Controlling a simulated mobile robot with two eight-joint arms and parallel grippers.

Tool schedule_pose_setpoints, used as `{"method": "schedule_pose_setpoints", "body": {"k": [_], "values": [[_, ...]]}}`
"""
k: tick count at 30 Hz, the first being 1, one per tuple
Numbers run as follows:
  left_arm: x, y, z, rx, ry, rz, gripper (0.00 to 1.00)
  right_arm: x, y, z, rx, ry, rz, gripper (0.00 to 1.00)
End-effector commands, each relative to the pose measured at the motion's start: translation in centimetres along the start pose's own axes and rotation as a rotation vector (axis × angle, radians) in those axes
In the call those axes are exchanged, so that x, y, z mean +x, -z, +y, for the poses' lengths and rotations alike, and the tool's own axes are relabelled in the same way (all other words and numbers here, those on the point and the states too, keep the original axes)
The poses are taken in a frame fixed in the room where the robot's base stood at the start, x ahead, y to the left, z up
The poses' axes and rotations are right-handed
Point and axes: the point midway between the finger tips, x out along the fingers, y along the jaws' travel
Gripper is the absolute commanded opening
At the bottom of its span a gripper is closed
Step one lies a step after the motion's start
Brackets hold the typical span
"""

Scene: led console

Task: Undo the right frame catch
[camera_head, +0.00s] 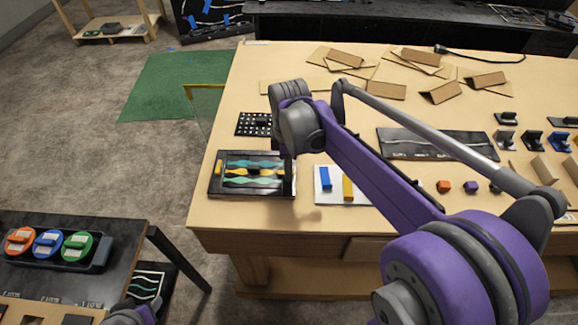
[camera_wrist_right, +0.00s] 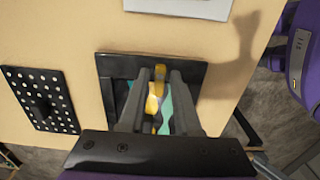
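A black frame (camera_head: 253,192) lies flat near the table's left front edge, with teal and yellow wavy strips inside. A yellow catch (camera_head: 220,168) shows at its left side. My right gripper (camera_head: 288,188) points down over the frame's right side and hides the right catch in the head view. In the right wrist view, the two fingers (camera_wrist_right: 160,78) stand apart over the frame (camera_wrist_right: 190,67). A yellow piece, which looks like the right frame catch (camera_wrist_right: 160,72), shows between the fingertips. I cannot tell whether they touch it.
A dotted black board (camera_head: 252,124) lies just beyond the frame; it also shows in the right wrist view (camera_wrist_right: 40,98). A white panel (camera_head: 332,196) with blue and yellow bars lies to the right. Cardboard pieces (camera_head: 385,90) lie at the back.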

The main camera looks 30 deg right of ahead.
Motion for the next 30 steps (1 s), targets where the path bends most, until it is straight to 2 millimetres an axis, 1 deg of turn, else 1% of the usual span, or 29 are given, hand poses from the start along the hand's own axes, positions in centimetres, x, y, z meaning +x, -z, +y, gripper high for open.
{"method": "schedule_pose_setpoints", "body": {"k": [1,4,5,15,20,26,30], "values": [[0.00,0.00,0.00,0.000,0.000,0.000,0.50,-0.01,0.00,-0.01,0.000,0.000,0.000,0.21],[0.00,-0.01,0.00,0.000,0.000,0.000,0.50,-0.01,-0.01,-0.01,0.000,0.000,0.000,0.03],[0.00,-0.01,0.00,0.000,0.000,0.000,0.50,-0.01,-0.01,-0.01,0.000,0.000,0.000,0.00],[0.01,-0.01,0.00,0.000,0.000,0.000,0.50,-0.02,-0.01,-0.01,0.004,0.000,0.000,0.00],[0.05,-0.06,0.00,0.000,0.000,-0.001,0.50,-0.02,-0.02,-0.01,0.035,0.000,0.000,0.00],[0.17,-0.20,0.00,0.000,0.000,-0.002,0.50,0.00,-0.03,-0.01,0.139,0.000,0.000,0.00],[0.28,-0.33,0.00,0.000,0.000,-0.003,0.50,0.00,-0.03,-0.01,0.252,0.000,-0.001,0.00]]}}
